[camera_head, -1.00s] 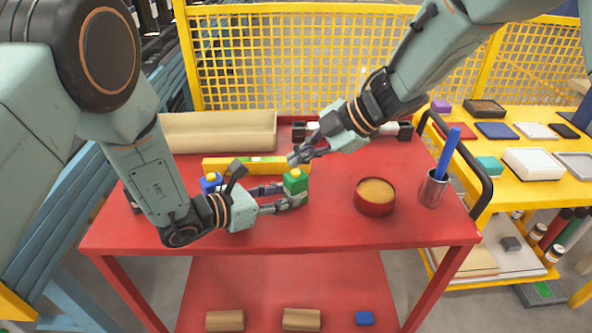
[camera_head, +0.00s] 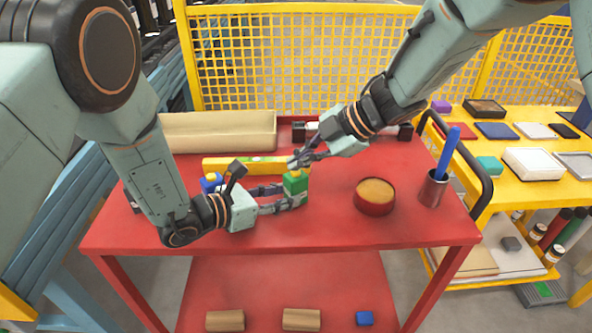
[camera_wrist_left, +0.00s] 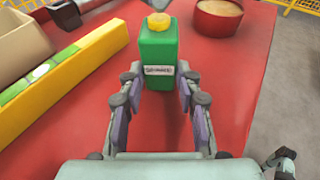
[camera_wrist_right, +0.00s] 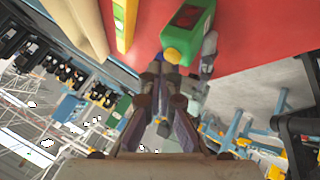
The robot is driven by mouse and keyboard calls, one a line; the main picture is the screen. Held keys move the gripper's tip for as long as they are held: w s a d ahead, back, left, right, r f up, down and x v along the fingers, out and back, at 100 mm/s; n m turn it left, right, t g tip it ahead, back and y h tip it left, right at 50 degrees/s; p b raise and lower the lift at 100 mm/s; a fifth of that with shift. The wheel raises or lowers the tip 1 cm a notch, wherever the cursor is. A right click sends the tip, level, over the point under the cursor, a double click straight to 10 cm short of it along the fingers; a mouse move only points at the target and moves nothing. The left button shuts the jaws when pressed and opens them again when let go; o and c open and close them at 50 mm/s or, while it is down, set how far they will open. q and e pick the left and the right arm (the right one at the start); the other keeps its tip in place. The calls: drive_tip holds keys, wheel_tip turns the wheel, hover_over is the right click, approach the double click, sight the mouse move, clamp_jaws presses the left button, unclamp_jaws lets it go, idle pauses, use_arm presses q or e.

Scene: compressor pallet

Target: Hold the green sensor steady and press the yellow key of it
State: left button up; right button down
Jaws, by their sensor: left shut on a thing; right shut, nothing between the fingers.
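The green sensor (camera_head: 295,185) stands upright on the red table, with its yellow key on top. In the left wrist view the sensor (camera_wrist_left: 158,58) shows a small label, and the yellow key (camera_wrist_left: 158,22) is in clear sight. My left gripper (camera_head: 290,197) is shut on the sensor's sides, low down. My right gripper (camera_head: 294,164) is shut and empty, its tips right over the sensor's top. In the right wrist view the key (camera_wrist_right: 172,56) shows right by the closed fingertips (camera_wrist_right: 164,62); I cannot tell whether they touch.
A blue item (camera_head: 210,183) stands left behind my left gripper. A yellow level (camera_head: 240,165) and a beige bin (camera_head: 220,132) lie behind. A red bowl (camera_head: 375,196) and a cup with a blue tool (camera_head: 433,188) stand right. The table front is clear.

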sight(300, 172)
drive_tip(key=shift+f, duration=0.45)
idle(2.2)
drive_tip(key=shift+r, duration=0.9)
drive_tip(key=shift+r, duration=0.1)
drive_tip(key=shift+r, duration=2.4)
use_arm(q)
drive_tip(key=o, duration=0.9)
drive_tip(key=shift+o, duration=0.2)
drive_tip(key=shift+a, duration=0.1)
